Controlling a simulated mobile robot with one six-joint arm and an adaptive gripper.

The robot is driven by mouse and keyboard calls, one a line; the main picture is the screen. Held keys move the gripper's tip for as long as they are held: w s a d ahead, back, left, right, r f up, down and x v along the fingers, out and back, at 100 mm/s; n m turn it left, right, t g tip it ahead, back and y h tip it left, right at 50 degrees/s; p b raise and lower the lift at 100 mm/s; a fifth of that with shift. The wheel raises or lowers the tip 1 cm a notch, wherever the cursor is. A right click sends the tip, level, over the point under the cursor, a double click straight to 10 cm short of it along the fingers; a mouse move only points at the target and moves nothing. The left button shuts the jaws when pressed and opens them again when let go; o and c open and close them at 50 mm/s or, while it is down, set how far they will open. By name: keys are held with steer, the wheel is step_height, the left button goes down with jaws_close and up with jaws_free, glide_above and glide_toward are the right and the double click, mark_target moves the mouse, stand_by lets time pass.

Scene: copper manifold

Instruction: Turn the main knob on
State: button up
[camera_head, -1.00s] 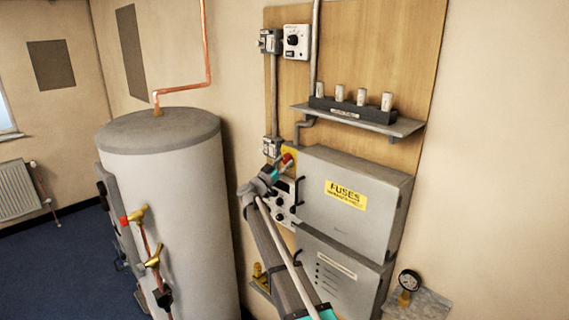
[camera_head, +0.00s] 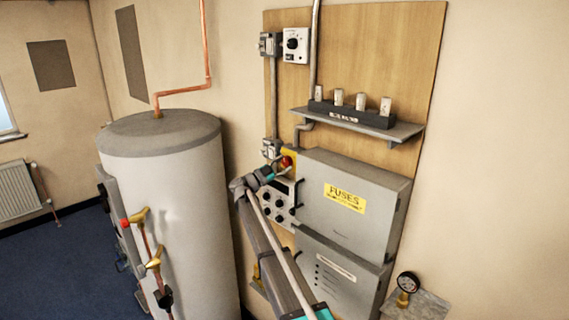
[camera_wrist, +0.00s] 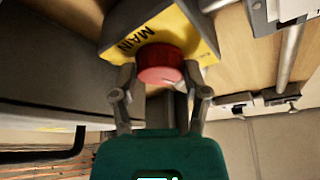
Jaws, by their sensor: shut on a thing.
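The main knob (camera_wrist: 160,65) is a round red knob on a yellow plate marked MAIN (camera_wrist: 150,32) in the wrist view. In the head view the red knob (camera_head: 287,162) shows on the yellow plate, left of the fuse box. My gripper (camera_wrist: 158,82) has one finger on each side of the knob in the wrist view and is shut on it. In the head view my gripper (camera_head: 279,171) reaches up to the knob from the lower left. The far side of the knob is hidden.
The grey fuse box (camera_head: 325,220) stands just right of the knob. A panel with several black knobs (camera_head: 278,200) lies below it. A shelf (camera_head: 395,131) with several white fuses is above. A large grey tank (camera_head: 180,190) stands to the left.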

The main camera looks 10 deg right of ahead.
steer(key=m+g+p, duration=0.1)
steer(key=m, duration=0.1)
steer(key=m+g+p, duration=0.1)
steer(key=m, duration=0.2)
steer(key=m+p, duration=0.1)
steer(key=m, duration=0.1)
steer(key=shift+w+a+r+m+g+y, duration=0.15)
steer(key=shift+w+r+m+g+y, duration=0.15)
steer(key=shift+r+g+y, duration=0.1)
steer(key=shift+f+m+g+y+p, duration=0.15)
steer(key=shift+m+g+y+p, duration=0.4)
steer(key=shift+m, duration=0.95)
steer(key=shift+s, duration=0.1)
steer(key=shift+f, duration=0.1)
steer(key=o, duration=1.2)
steer(key=shift+f, duration=0.1)
steer(key=shift+c, duration=0.2)
